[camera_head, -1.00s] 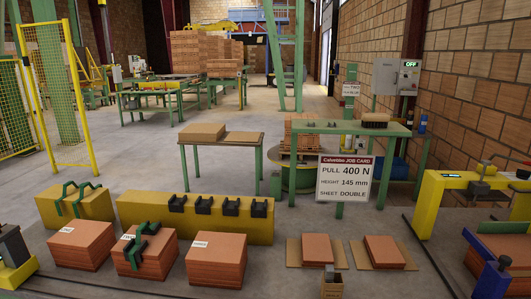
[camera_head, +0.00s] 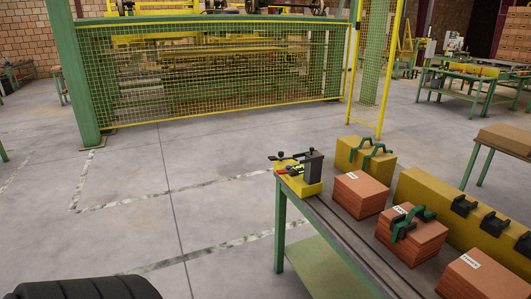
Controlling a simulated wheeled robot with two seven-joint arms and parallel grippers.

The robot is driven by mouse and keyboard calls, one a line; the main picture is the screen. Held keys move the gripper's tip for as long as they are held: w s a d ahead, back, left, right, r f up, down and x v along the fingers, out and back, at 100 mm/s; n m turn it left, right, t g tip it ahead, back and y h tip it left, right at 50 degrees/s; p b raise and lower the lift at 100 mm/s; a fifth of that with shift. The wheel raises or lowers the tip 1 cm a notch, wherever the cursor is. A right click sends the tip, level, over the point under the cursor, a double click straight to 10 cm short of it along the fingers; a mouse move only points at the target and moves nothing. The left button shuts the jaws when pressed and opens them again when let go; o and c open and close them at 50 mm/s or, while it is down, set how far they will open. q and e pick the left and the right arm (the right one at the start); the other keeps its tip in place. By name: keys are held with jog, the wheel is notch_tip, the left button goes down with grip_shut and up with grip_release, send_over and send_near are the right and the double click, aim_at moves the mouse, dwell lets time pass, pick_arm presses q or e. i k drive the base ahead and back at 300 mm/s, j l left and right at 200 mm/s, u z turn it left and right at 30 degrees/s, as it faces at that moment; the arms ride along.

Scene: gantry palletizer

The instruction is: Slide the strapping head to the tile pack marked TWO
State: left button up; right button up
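The strapping head (camera_head: 300,178) appears to be the yellow-based unit with a dark grey block and a black-knobbed lever. A third labelled pack (camera_head: 474,281) is cut off at the lower right. The strapping head stands apart from the pack marked TWO. Neither gripper is in view.
A long yellow box (camera_head: 440,204) with black clips lies behind the packs, and a smaller yellow box (camera_head: 364,154) carries green clamps. A yellow mesh fence (camera_head: 215,75) stands at the back. Open concrete floor (camera_head: 190,180) lies left of the green-legged table.

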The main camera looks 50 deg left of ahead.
aim_at(298, 181)
jog(key=u, duration=1.15)
